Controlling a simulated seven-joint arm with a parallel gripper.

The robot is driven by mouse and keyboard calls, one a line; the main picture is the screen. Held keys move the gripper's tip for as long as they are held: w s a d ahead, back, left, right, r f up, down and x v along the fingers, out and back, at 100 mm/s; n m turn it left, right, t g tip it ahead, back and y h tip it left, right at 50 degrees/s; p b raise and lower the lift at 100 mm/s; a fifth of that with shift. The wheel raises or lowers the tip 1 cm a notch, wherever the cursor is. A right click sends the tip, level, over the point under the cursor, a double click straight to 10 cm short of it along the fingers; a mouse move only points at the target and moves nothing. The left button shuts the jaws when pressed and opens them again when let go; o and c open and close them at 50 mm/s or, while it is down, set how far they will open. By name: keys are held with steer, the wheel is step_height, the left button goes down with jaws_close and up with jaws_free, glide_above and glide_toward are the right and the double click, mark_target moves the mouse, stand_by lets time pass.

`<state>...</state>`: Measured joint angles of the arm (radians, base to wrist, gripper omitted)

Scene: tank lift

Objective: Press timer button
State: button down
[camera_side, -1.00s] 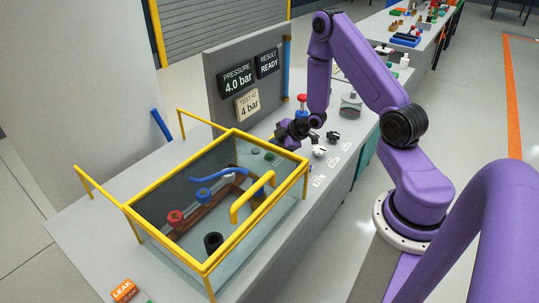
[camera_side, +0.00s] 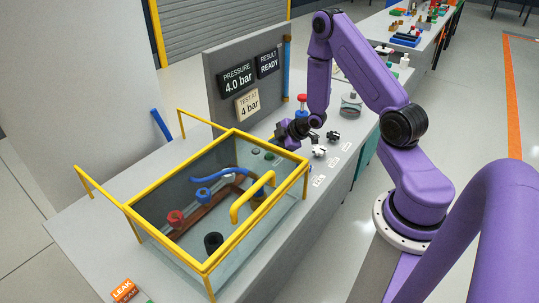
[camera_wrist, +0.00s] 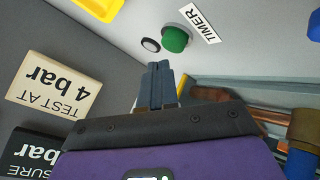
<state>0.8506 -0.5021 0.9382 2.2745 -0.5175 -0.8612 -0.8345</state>
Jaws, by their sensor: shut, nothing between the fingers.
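The timer button appears in the wrist view as a green domed button (camera_wrist: 175,39) beside a white TIMER label (camera_wrist: 200,23). My gripper (camera_wrist: 158,68) is shut and empty. Its fingertips point toward the button and lie just short of it in the picture. I cannot tell the exact gap, but no contact shows. In the side view my gripper (camera_side: 284,136) is low over the bench behind the tank's far corner.
A glass tank with a yellow frame (camera_side: 165,238) holds red and blue fittings and a hose. A grey panel (camera_side: 219,122) with PRESSURE, RESULT and TEST AT signs stands behind. A small dark round part (camera_wrist: 151,45) sits beside the button.

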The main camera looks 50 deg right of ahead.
steer(key=shift+f, duration=0.15)
stand_by(0.4)
steer(key=shift+f, duration=0.3)
steer(key=shift+f, duration=0.5)
stand_by(0.8)
steer(key=shift+r, duration=0.95)
steer(key=shift+r, duration=0.1)
steer(key=shift+r, duration=2.4)
